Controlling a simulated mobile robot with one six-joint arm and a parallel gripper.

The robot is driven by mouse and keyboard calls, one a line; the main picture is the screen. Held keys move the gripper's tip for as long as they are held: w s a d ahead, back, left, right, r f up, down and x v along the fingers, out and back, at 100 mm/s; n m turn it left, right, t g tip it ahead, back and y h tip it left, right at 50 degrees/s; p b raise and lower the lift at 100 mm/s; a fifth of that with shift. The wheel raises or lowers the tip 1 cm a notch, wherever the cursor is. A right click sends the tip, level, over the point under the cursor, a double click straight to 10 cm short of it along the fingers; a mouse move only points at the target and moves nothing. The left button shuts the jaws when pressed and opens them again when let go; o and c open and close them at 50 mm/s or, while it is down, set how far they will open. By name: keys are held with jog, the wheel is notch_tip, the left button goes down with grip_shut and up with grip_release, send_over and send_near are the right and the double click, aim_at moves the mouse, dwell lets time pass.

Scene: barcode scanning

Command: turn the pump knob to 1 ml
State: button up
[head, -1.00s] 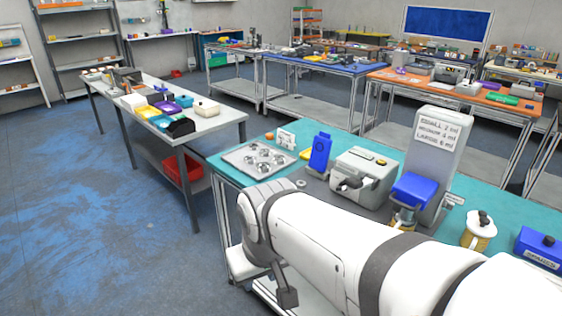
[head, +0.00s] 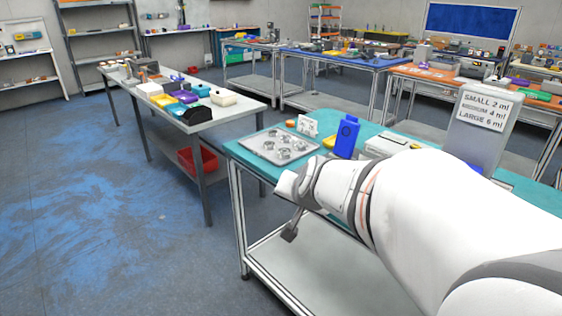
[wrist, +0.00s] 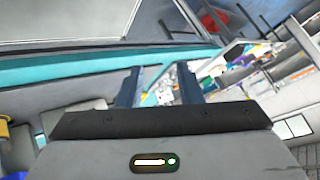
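A tall grey stand (head: 478,145) in the head view carries a white sign (head: 486,108) reading "SMALL 2 ml", a partly unclear 4 ml line, and "LARGE 6 ml". My arm hides its lower front, and I cannot make out a pump knob. In the wrist view my gripper (wrist: 160,82) has its two dark fingers apart with nothing between them. In the head view the end of my arm is at the front edge of the teal table (head: 246,163), left of the stand, and not touching it.
A metal tray (head: 260,151) with several round parts, a blue upright device (head: 346,138) and a grey machine (head: 388,145) stand on the teal table. A grey side table (head: 226,116) with coloured bins stands at left. The floor (head: 110,210) at left is clear.

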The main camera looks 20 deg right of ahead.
jog(key=w+d+f+m+h+b, duration=0.2)
jog(key=d+m+h+b, duration=0.1)
jog(key=d, duration=0.5)
jog(key=w+d+f+m+t+h+b, duration=0.1)
jog(key=d+f+m+h+b, duration=0.1)
jog(key=d+m, duration=0.4)
jog(key=w+d+f+m+h+b, duration=0.2)
jog(key=d+m+h+b, duration=0.3)
jog(key=d, duration=0.4)
jog(key=shift+w+d+f+t+h, duration=0.35)
jog(key=shift+f+t+h, duration=0.05)
jog(key=shift+f, duration=0.15)
jog(key=shift+w+d, duration=0.2)
jog(key=shift+d, duration=0.15)
jog(key=x, duration=0.6)
jog(key=shift+w+d, duration=0.3)
jog(key=shift+c, duration=0.3)
jog(key=shift+f, duration=0.1)
grip_shut()
